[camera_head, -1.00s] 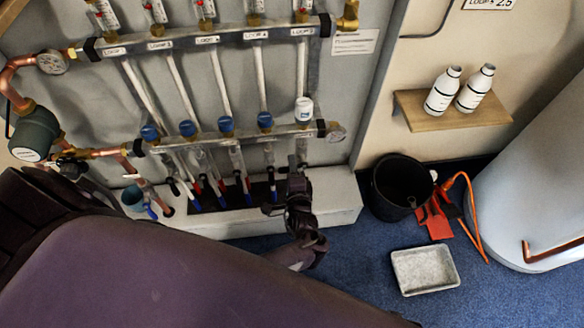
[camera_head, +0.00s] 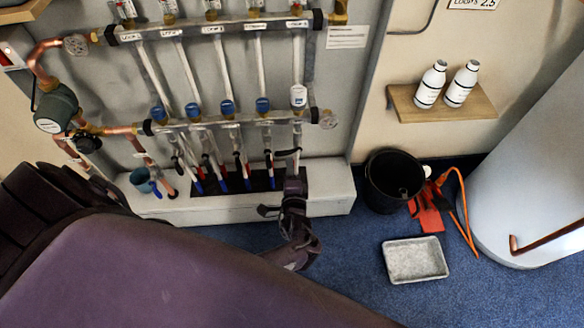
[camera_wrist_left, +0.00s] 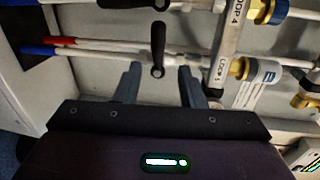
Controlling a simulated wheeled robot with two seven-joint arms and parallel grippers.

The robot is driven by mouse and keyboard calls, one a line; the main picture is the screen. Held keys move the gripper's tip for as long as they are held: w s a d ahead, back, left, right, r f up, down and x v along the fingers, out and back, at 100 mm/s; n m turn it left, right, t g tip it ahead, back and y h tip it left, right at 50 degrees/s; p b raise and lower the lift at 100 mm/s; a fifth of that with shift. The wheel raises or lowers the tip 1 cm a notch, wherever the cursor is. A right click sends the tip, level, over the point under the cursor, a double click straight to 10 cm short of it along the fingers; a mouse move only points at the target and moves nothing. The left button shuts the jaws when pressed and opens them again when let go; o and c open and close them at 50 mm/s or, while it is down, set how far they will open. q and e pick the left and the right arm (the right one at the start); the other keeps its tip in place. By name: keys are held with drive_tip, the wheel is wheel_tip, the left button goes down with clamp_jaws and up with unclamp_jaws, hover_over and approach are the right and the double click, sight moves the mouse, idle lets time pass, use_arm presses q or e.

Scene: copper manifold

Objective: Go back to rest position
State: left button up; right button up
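My left gripper (camera_head: 286,194) is in front of the lower right end of the copper manifold, below the lower bar (camera_head: 215,124). In the left wrist view my left gripper (camera_wrist_left: 160,78) has its two fingers apart. A black lever handle (camera_wrist_left: 158,50) appears in the gap between them, and I see no finger touching it. In the head view a black lever (camera_head: 288,152) shows just above the gripper. My right gripper is not in view.
A white ledge (camera_head: 335,190) runs under the manifold. A black bucket (camera_head: 378,192), a red tool (camera_head: 424,214) and a grey tray (camera_head: 415,262) are on the blue floor at right. Two white bottles (camera_head: 460,84) stand on a wooden shelf (camera_head: 410,103). A large white cylinder (camera_head: 530,170) is far right.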

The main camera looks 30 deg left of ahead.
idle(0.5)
